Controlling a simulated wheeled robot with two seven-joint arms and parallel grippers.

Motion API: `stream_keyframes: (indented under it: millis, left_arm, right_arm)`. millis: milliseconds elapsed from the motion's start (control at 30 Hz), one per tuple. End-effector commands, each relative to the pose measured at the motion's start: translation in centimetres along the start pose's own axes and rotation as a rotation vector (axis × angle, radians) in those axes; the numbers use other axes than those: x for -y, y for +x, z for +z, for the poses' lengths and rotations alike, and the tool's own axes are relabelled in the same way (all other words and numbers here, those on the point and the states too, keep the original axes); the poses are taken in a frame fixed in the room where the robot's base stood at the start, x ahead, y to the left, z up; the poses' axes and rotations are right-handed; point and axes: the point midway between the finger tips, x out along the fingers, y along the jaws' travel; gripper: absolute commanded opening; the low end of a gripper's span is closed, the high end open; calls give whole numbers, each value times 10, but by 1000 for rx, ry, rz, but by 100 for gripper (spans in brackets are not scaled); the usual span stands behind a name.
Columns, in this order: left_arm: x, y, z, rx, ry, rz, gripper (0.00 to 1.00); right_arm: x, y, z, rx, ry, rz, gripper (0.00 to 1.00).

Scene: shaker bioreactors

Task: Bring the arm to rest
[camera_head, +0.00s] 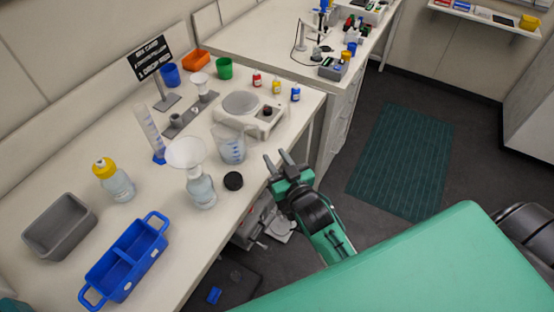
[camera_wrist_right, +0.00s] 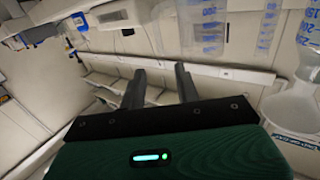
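My right gripper (camera_head: 278,160) is at the front edge of the bench, to the right of the black cap and the beaker in the head view. Its two fingers point up and away from me, with a gap between them. The right wrist view shows the same two fingers (camera_wrist_right: 160,82) apart, with nothing held between them. My left gripper does not show in either view.
On the white bench (camera_head: 245,190) stand a funnel in a bottle (camera_head: 201,190), a beaker (camera_head: 232,148), a black cap (camera_head: 233,181), a scale (camera_head: 240,103), a blue carrier (camera_head: 125,262) and a grey tray (camera_head: 60,228). The floor by the green mat (camera_head: 402,160) is clear.

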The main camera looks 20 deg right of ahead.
Motion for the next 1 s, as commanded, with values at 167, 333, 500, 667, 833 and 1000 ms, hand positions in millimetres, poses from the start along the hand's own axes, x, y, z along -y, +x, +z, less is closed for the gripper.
stream_keyframes:
  millis: [167, 333, 500, 667, 833, 1000]
  left_arm:
    - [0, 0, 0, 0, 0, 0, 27]
    - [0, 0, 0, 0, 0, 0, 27]
    - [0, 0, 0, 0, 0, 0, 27]
    - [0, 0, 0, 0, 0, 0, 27]
    - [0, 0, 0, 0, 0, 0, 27]
    - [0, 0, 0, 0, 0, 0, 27]
  right_arm:
    - [0, 0, 0, 0, 0, 0, 32]
    - [0, 0, 0, 0, 0, 0, 32]
    - [-2, -3, 3, 27, -2, 6, 32]
    - [-8, -23, 21, 185, -9, 31, 32]
    - [-15, -66, 48, 451, -25, 50, 32]
    - [-16, -120, 68, 722, -42, 43, 32]
